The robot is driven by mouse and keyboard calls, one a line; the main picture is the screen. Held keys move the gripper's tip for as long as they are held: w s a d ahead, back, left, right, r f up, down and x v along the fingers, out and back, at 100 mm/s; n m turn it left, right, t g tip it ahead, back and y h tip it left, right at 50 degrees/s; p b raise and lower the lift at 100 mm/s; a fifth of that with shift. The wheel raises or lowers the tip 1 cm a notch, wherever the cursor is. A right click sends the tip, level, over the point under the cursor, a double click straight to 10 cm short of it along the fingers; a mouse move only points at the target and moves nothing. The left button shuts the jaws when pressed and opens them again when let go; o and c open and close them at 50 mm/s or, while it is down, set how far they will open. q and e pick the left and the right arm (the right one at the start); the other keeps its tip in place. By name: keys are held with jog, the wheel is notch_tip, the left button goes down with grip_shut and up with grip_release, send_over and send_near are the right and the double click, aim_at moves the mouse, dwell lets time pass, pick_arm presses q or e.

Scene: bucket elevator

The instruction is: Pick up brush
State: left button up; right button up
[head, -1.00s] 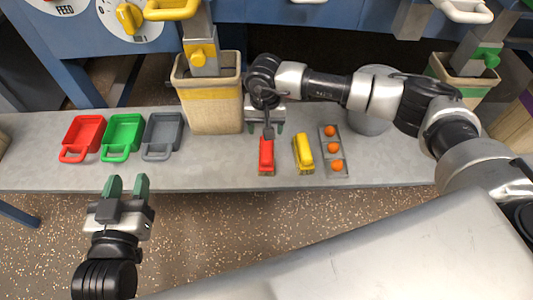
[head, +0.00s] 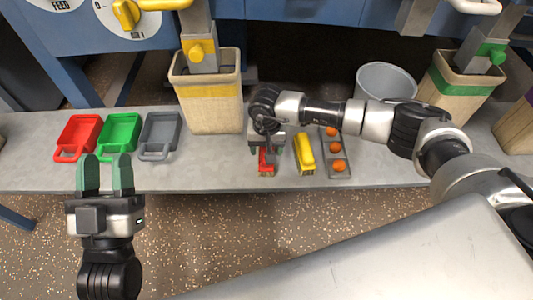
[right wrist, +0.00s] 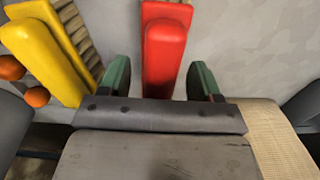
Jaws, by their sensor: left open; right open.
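A red brush (head: 266,168) lies on the grey bench, its upper part hidden under my right gripper in the head view. A yellow brush (head: 304,153) with tan bristles lies just right of it. My right gripper (head: 267,148) is open over the red brush. In the right wrist view, the green fingers of my right gripper (right wrist: 160,85) stand on either side of the red brush (right wrist: 164,45), with gaps visible. The yellow brush (right wrist: 45,50) is outside the left finger there. My left gripper (head: 105,170) is open and empty, in front of the bench on the left.
A tray with orange balls (head: 338,165) lies right of the yellow brush. Red (head: 78,136), green (head: 119,132) and grey (head: 160,134) scoops lie at left. A yellow-banded bin (head: 208,105) stands behind, near my right gripper. A grey bucket (head: 386,80) stands at right.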

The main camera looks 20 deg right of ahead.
jog(key=c, duration=1.1)
jog(key=shift+o, duration=0.2)
jog(key=shift+r, duration=0.1)
jog(key=shift+r, duration=0.4)
notch_tip(320, 180, up, 3)
jog(key=shift+r+p, duration=0.1)
jog(key=shift+p, duration=0.7)
pick_arm(q)
notch_tip(320, 180, down, 11)
jog(key=a+g+y+p, duration=0.2)
jog(key=g+y, duration=0.1)
jog(key=g, duration=0.7)
jog(key=shift+f+y, duration=0.15)
jog(key=shift+y, duration=0.15)
pick_arm(e)
jog(key=d+r, duration=0.7)
jog(key=d, duration=0.4)
jog(key=shift+s+d, duration=0.3)
jog(key=shift+s, duration=0.05)
